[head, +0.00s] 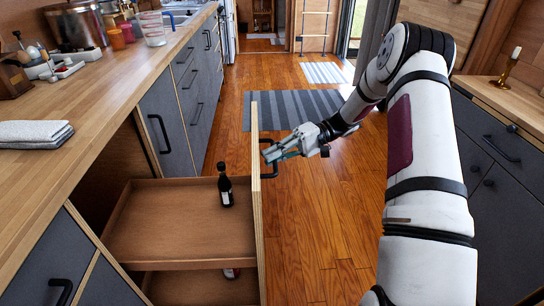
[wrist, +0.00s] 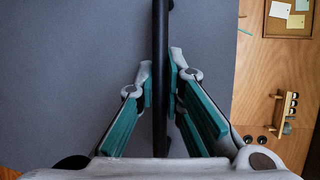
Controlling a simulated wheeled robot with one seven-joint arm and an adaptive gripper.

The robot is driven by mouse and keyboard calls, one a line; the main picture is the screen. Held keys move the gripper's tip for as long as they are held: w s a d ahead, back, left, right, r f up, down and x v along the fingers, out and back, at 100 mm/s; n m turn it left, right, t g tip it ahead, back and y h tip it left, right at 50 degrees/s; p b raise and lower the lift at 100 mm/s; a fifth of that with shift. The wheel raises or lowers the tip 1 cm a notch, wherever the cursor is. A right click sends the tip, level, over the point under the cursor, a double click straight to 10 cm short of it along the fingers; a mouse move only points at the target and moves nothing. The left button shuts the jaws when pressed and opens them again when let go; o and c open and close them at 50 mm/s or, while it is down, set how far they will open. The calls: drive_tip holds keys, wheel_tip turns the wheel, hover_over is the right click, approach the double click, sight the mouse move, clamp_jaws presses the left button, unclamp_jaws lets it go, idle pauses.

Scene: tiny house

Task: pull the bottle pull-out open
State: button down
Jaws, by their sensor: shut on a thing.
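The bottle pull-out (head: 257,215) stands far out from the counter on the left in the head view. Its upper wooden shelf (head: 160,225) carries a dark bottle (head: 225,188), upright near the front panel. A lower shelf shows partly, with another item mostly hidden. The grey front panel (wrist: 70,60) fills the left and middle of the wrist view. My gripper (head: 276,154) is at the panel's outer side, its fingers on both sides of the black handle (wrist: 160,30). It is shut on the handle. The handle also shows in the head view (head: 266,172).
A wooden counter (head: 105,100) runs along the left, with a folded towel (head: 35,133) and jars. Grey cabinets (head: 500,215) line the right. Wooden floor (head: 315,240) lies between, with a striped rug (head: 295,105) further back.

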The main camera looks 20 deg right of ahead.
drive_tip(key=c, duration=1.9)
unclamp_jaws()
drive_tip(key=shift+c, duration=0.2)
drive_tip(key=d+r, duration=0.2)
drive_tip(key=d, duration=1)
drive_tip(key=shift+w, duration=0.35)
drive_tip(key=shift+r, duration=0.1)
